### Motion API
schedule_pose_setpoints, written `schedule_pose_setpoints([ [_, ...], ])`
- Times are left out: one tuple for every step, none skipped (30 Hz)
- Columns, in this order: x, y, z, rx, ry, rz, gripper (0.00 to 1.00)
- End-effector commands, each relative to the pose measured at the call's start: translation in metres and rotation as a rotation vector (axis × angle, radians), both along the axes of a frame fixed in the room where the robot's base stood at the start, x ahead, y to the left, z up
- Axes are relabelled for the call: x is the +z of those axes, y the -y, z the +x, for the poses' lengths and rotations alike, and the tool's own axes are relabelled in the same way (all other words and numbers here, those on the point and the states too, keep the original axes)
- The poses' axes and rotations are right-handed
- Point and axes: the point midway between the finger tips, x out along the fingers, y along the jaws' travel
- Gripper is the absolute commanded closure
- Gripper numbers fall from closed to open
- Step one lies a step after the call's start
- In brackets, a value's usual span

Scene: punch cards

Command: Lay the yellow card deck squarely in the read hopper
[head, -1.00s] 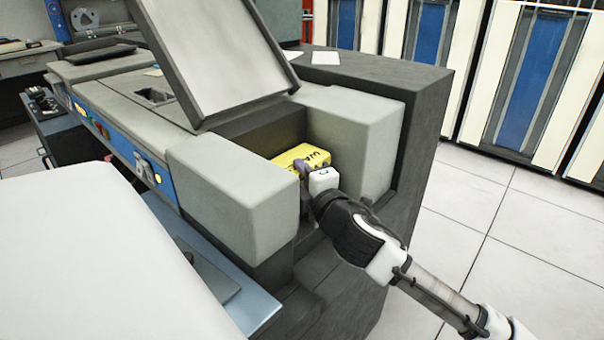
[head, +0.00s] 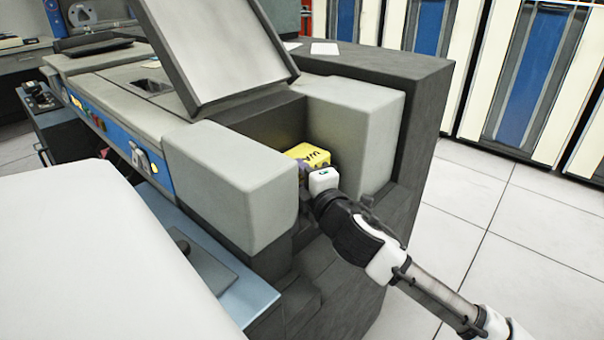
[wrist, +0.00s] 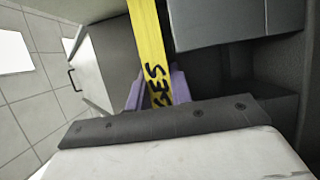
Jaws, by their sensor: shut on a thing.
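My gripper (head: 308,170) is shut on the yellow card deck (head: 309,154), with dark lettering on its face. They are at the read hopper (head: 265,121), the dark recess between two grey blocks. In the wrist view the purple fingers (wrist: 158,88) sit on both sides of the deck (wrist: 150,40), which shows as a narrow, lettered yellow strip. The left block hides the hopper floor and the deck's lower part, so I cannot tell whether the deck touches the floor or lies square.
The left grey block (head: 230,183) and right grey block (head: 352,125) flank the recess closely. A tilted grey panel (head: 222,50) rises behind it. A white surface (head: 90,250) fills the front left. The tiled floor at right is clear.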

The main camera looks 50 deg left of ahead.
Motion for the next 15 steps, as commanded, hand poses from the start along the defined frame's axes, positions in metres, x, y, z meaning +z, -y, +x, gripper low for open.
schedule_pose_setpoints([
  [0.0, 0.0, 0.0, 0.0, 0.001, 0.002, 1.0],
  [-0.001, 0.0, 0.0, 0.0, 0.001, 0.002, 1.0],
  [-0.002, 0.0, 0.0, 0.0, 0.001, 0.002, 1.0],
  [-0.003, 0.0, 0.0, 0.0, 0.001, 0.002, 1.0],
  [-0.004, 0.0, 0.0, 0.0, 0.001, 0.002, 1.0],
  [-0.006, 0.0, 0.0, 0.0, 0.001, 0.002, 1.0],
  [-0.008, 0.0, 0.0, 0.0, 0.001, 0.002, 1.0],
  [-0.01, 0.0, 0.0, 0.0, 0.001, 0.002, 1.0],
  [-0.012, 0.0, 0.0, 0.0, 0.0, 0.001, 1.0],
  [-0.015, 0.0, 0.0, 0.0, 0.0, 0.001, 1.0],
  [-0.017, 0.0, 0.0, 0.0, 0.0, 0.001, 1.0],
  [-0.02, 0.0, 0.0, 0.0, 0.0, 0.001, 1.0],
  [-0.022, 0.0, 0.0, 0.0, 0.0, 0.001, 1.0],
  [-0.025, 0.0, 0.0, 0.0, 0.0, 0.001, 1.0],
  [-0.028, 0.0, 0.0, 0.0, 0.0, 0.001, 1.0],
])
